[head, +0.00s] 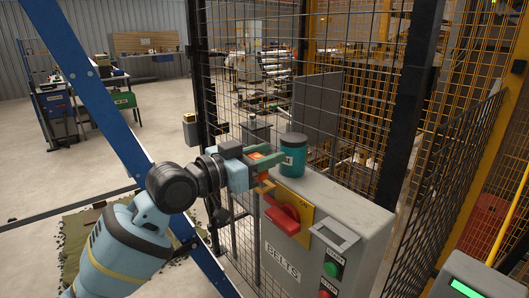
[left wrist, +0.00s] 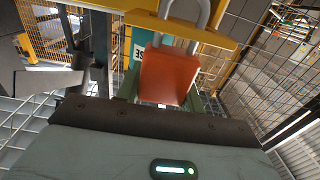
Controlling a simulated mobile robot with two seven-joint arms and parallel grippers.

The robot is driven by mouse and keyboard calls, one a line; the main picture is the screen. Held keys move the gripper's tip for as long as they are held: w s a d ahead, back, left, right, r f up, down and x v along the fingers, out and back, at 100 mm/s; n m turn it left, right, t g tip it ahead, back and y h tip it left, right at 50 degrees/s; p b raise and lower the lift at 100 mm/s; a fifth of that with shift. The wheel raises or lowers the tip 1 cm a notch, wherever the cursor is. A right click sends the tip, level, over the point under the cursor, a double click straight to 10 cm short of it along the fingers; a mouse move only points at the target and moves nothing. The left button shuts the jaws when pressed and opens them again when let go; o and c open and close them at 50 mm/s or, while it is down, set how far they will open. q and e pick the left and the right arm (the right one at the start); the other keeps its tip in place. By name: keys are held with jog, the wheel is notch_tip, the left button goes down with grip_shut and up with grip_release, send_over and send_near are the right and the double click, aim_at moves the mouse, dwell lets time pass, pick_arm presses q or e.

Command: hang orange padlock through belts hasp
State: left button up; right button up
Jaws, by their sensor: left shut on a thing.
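My left gripper (head: 262,160), with green fingers, is shut on the orange padlock (left wrist: 168,76). In the left wrist view the padlock's body sits between the fingers, its grey shackle pointing up. A yellow bar (left wrist: 205,34), apparently the hasp, crosses at the shackle; I cannot tell whether the shackle passes through it. In the head view the padlock is mostly hidden by the fingers. A small yellow-orange tab (head: 265,187) shows just below them, by the red switch handle (head: 284,216) on the grey BELTS box (head: 345,228).
A teal jar (head: 293,155) with a dark lid stands on top of the box, close beside my left gripper. A grey tab (head: 334,234), a green button (head: 332,269) and a red button are on its front. Wire mesh fencing (head: 300,80) stands behind.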

pick_arm(q)
jog(key=shift+f, duration=0.65)
jog(key=o, duration=1.1)
jog(key=v, duration=0.8)
jog(key=shift+b, duration=0.45)
